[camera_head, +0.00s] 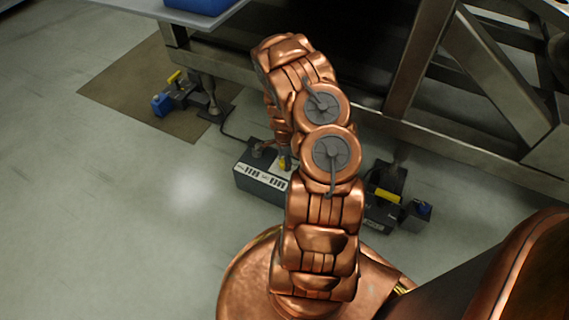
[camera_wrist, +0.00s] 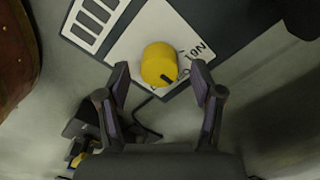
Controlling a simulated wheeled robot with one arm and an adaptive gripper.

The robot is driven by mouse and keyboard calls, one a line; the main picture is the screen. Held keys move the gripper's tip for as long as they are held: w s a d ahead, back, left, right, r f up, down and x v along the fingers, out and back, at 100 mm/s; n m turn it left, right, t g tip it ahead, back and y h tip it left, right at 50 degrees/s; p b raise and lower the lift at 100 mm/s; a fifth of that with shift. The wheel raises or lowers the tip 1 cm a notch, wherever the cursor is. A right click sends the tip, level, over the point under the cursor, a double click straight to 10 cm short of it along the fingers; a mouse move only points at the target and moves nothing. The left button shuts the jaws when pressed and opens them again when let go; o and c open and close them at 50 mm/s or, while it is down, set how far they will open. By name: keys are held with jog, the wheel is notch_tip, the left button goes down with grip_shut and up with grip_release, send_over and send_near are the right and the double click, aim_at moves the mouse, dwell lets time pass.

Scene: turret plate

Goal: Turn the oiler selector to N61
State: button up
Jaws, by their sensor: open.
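The oiler selector is a yellow round knob (camera_wrist: 159,60) on a white label plate in the wrist view. A dark pointer mark on it faces down and slightly right. A label that appears to read N61 (camera_wrist: 197,51) is printed to the knob's right, upside down; other marks by the knob are too small to read. My gripper (camera_wrist: 160,67) is open, one finger on each side of the knob in the picture, with visible gaps; I cannot tell its height above it. In the head view the knob (camera_head: 282,163) shows beside my arm, which hides most of the gripper.
The knob sits on a dark control box (camera_head: 250,184) with white label strips on the floor. A pedal device with yellow and blue parts (camera_head: 178,90) stands on a brown mat at upper left; a similar one (camera_head: 387,195) is right of my arm. Metal framework (camera_head: 418,70) stands behind. Floor at left is clear.

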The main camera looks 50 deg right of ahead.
jog(key=shift+f, duration=0.7)
jog(key=c, duration=1.1)
jog(key=shift+c, duration=0.2)
